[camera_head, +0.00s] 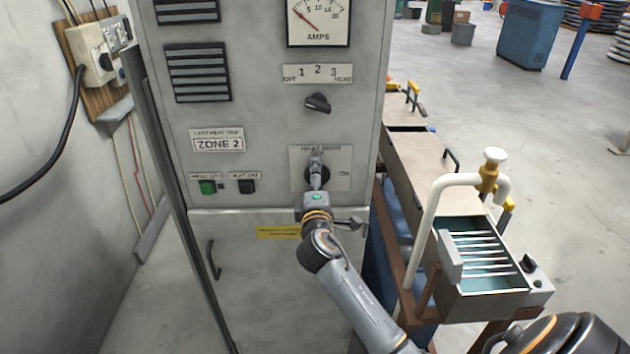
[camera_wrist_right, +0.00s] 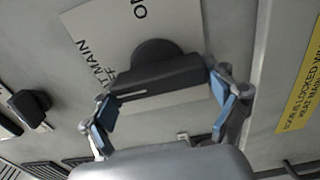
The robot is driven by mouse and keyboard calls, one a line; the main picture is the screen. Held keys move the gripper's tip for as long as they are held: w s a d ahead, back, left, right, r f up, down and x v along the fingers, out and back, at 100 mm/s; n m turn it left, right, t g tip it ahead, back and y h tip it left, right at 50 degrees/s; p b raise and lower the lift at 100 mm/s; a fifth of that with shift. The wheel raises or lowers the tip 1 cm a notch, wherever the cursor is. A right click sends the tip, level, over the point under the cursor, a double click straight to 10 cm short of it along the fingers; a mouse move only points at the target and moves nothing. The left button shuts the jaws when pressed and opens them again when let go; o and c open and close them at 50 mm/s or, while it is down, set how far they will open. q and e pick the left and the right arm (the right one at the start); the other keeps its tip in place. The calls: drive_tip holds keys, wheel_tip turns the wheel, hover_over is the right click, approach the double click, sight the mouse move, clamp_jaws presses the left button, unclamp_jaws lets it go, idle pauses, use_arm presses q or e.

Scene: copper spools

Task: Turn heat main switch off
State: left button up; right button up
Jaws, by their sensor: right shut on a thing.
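The heat main switch is a black rotary knob (camera_wrist_right: 155,72) on a pale plate (camera_head: 340,160) on the grey cabinet's front. In the wrist view its bar handle has a white mark near the left end, and the plate shows "MAIN" and an "O". My right gripper (camera_wrist_right: 163,100) has its blue-padded fingers at both ends of the handle, shut on it. In the head view the right gripper (camera_head: 316,172) covers much of the knob, so its pointing direction is hard to read there. My left gripper is out of view.
Above the switch are a black selector knob (camera_head: 317,103) and an amps dial (camera_head: 318,22). A green switch (camera_head: 207,187) and a black switch (camera_head: 246,186) sit to the left. A bath with a white pipe (camera_head: 425,240) stands right of the cabinet (camera_head: 275,240).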

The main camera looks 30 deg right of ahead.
drive_tip(key=o, duration=0.9)
drive_tip(key=shift+d+r, duration=0.15)
drive_tip(key=shift+r, duration=0.05)
drive_tip(key=shift+o, duration=0.3)
drive_tip(key=shift+w+f, duration=0.1)
drive_tip(key=shift+f, duration=0.05)
drive_tip(key=v, duration=1.2)
drive_tip(key=shift+f, duration=0.15)
